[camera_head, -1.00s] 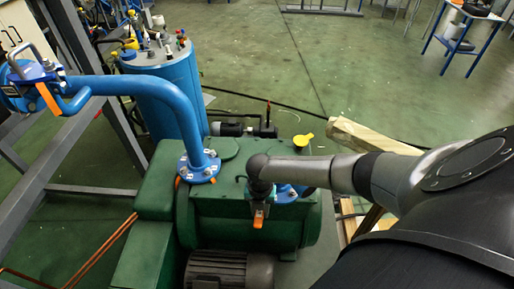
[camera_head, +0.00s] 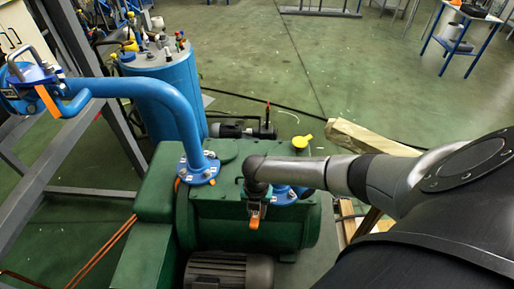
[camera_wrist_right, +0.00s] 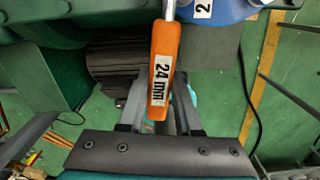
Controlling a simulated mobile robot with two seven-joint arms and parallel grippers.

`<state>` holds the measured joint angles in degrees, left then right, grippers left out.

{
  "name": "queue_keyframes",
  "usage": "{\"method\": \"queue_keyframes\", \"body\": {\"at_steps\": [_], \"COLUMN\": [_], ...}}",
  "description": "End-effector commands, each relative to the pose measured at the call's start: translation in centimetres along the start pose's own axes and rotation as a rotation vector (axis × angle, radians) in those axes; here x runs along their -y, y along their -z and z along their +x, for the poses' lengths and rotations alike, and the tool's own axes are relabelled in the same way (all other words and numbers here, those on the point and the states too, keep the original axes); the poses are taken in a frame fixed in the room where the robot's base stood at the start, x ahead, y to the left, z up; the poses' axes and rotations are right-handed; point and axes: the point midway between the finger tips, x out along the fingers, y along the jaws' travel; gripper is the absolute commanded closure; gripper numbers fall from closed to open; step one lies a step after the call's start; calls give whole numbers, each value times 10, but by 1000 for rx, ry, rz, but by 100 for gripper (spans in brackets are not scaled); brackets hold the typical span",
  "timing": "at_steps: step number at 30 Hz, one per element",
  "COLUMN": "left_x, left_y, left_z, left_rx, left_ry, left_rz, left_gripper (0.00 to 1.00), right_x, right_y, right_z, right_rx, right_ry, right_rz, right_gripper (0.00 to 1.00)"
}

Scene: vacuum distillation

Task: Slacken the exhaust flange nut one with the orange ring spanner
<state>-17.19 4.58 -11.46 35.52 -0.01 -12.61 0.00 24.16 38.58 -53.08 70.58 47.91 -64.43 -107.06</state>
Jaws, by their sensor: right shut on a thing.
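The orange ring spanner (camera_wrist_right: 161,72) has a handle marked "24 mm", and a metal shaft runs up out of the wrist view. My right gripper (camera_wrist_right: 160,112) is shut on the lower end of this handle. In the head view the gripper (camera_head: 257,207) points down at the green pump, and the spanner's orange end (camera_head: 254,222) shows below it. A blue flange (camera_head: 284,195) lies just right of the gripper, partly covered by my arm. In the wrist view a blue flange (camera_wrist_right: 225,10) bears a "2" label. The spanner's ring and nut one cannot be made out.
The green pump (camera_head: 245,225) fills the middle. A blue pipe (camera_head: 150,88) arches from the left to a second flange (camera_head: 198,170). A blue tank (camera_head: 165,90) stands behind, and wooden beams (camera_head: 365,138) lie at right. The floor beyond is open.

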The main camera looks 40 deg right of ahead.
Motion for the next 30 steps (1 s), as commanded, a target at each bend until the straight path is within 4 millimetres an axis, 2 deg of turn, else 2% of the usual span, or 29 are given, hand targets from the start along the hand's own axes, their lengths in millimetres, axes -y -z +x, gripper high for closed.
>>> {"method": "queue_keyframes", "body": {"at_steps": [18, 26, 30], "left_x": [1, 1, 1], "left_y": [4, 4, 6], "left_z": [-37, -44, -58], "left_rx": [0, 0, 0], "left_ry": [0, 0, 0], "left_rz": [0, 0, 0], "left_gripper": [0, 0, 0], "right_x": [0, 0, 0], "right_y": [-1, -1, -1], "right_z": [-40, -48, -63], "right_rx": [2, 2, 2], "right_ry": [-2, -1, -1], "right_rz": [0, 0, 0], "right_gripper": [100, 100, 100]}}
